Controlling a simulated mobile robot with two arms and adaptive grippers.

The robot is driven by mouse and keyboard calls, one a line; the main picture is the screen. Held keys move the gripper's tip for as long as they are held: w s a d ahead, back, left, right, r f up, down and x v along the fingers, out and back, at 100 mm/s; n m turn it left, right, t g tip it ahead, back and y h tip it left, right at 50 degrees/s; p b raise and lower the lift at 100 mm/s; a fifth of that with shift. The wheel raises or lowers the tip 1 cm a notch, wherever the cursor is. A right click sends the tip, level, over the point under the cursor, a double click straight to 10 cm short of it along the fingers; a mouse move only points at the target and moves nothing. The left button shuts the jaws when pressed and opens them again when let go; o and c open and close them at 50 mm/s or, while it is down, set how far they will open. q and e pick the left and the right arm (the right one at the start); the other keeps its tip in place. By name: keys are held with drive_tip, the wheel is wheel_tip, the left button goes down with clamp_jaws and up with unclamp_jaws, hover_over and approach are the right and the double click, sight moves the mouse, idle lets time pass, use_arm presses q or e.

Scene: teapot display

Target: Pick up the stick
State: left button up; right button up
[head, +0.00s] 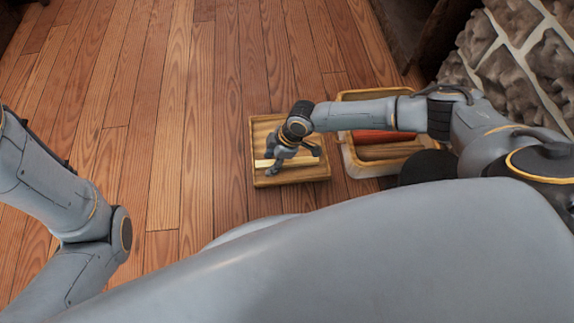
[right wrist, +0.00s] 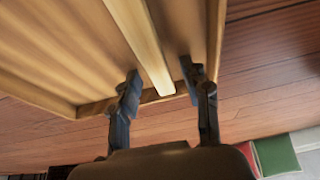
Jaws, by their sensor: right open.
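The stick (head: 263,163) is a pale, straight bar lying in a shallow wooden tray (head: 290,180) in the head view. My right gripper (head: 279,165) is over the tray and hides part of the stick. In the right wrist view the stick (right wrist: 142,45) runs from the top edge down between the two dark fingers of my right gripper (right wrist: 161,82). The fingers are apart, one on each side of the stick, with a gap on both sides. I cannot tell how far the fingertips are above the tray floor. My left gripper is out of view; only my left arm shows.
A light-walled box with a wooden rim (head: 352,170) stands right of the tray, with a red thing (head: 383,136) in it. Red and green things (right wrist: 277,155) show in the right wrist view. A stone wall (head: 500,75) is at upper right. The plank floor (head: 150,110) left of the tray is clear.

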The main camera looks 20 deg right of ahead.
drive_tip(key=shift+f, duration=0.2)
idle(0.5)
clamp_jaws()
